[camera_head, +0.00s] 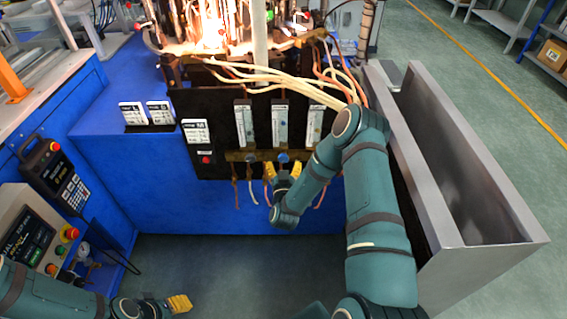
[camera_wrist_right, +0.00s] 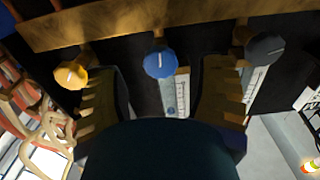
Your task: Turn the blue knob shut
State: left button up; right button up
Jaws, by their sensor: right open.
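The blue knob (camera_head: 283,158) sits on a brass bar (camera_head: 264,155) at the foot of the middle flow meter on the black panel. In the right wrist view the blue knob (camera_wrist_right: 160,65) has a white mark line. My right gripper (camera_head: 284,175) is open just below it. In the wrist view the fingers of this gripper (camera_wrist_right: 160,98) lie left and right of the blue knob, with a gap on each side; contact is not seen. My left gripper (camera_head: 168,304) is low at the front, away from the panel, only partly visible.
A yellow knob (camera_wrist_right: 70,75) and a dark knob (camera_wrist_right: 264,46) flank the blue one closely. Pale hoses (camera_head: 285,80) hang above the panel near my right arm. A grey metal trough (camera_head: 450,215) stands right of that arm. A glowing burner (camera_head: 213,38) is at the top.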

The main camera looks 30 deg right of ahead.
jog(key=shift+x, duration=1.15)
grip_shut()
